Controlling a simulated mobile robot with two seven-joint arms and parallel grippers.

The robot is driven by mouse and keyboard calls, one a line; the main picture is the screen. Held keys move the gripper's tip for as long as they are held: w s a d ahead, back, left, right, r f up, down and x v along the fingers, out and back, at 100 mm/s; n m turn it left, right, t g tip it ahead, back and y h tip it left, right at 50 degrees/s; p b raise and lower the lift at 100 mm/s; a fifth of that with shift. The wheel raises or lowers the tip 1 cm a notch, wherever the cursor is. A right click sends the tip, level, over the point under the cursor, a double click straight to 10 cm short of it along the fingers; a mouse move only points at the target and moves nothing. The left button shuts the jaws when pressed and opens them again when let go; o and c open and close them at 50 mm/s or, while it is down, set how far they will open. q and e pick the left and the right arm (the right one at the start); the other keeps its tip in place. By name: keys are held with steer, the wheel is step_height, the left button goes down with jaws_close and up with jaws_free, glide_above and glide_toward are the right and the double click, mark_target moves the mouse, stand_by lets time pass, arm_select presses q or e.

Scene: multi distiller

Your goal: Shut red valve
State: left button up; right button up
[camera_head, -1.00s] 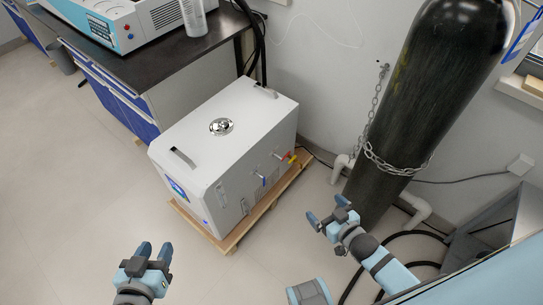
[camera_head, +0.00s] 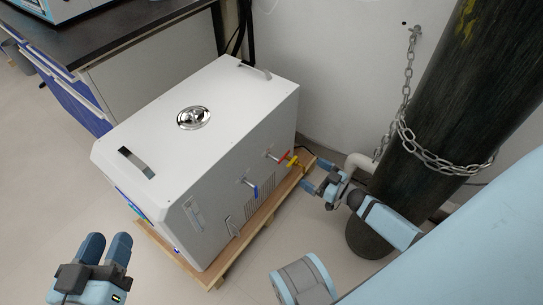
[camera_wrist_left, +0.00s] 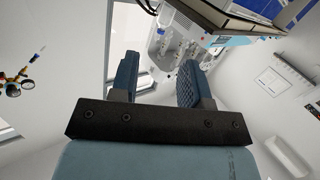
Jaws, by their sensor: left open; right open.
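The red valve (camera_head: 277,157) is a small red handle on the side of a white box-shaped machine (camera_head: 185,165). A yellow valve (camera_head: 292,161) sits right beside it, and a blue valve (camera_head: 251,188) is lower left on the same side. My right gripper (camera_head: 317,176) is open and empty, a little to the right of the red and yellow valves, apart from them. My left gripper (camera_head: 107,248) is open and empty at the lower left, in front of the machine. In the left wrist view its fingers (camera_wrist_left: 158,78) are spread with nothing between them.
The machine stands on a wooden pallet (camera_head: 252,230). A black gas cylinder (camera_head: 420,120) with a chain (camera_head: 408,85) stands at the right, close behind my right arm. A dark-topped bench (camera_head: 85,35) is at the upper left. The floor (camera_head: 50,170) at the left is clear.

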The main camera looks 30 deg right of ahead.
mark_target(285, 157)
steer(key=b+x, duration=0.1)
steer(key=x, duration=0.3)
steer(key=b+x, duration=0.2)
steer(key=x, duration=0.3)
steer(key=b+x, duration=0.2)
steer(key=x, duration=0.2)
steer(key=shift+w+d+f, duration=0.15)
steer(key=shift+w+f, duration=0.2)
steer(key=shift+w, duration=0.3)
steer(key=shift+w+r, duration=0.1)
steer(key=shift+w, duration=0.05)
arm_select(q)
steer(key=w+m, duration=0.1)
steer(key=a+m+t, duration=0.1)
steer(key=w+m+t, duration=0.1)
steer(key=shift+w+a+r+m+h, duration=0.25)
steer(key=shift+w+r+m+h, duration=0.05)
steer(key=shift+h, duration=0.1)
arm_select(e)
steer(key=c, duration=0.9)
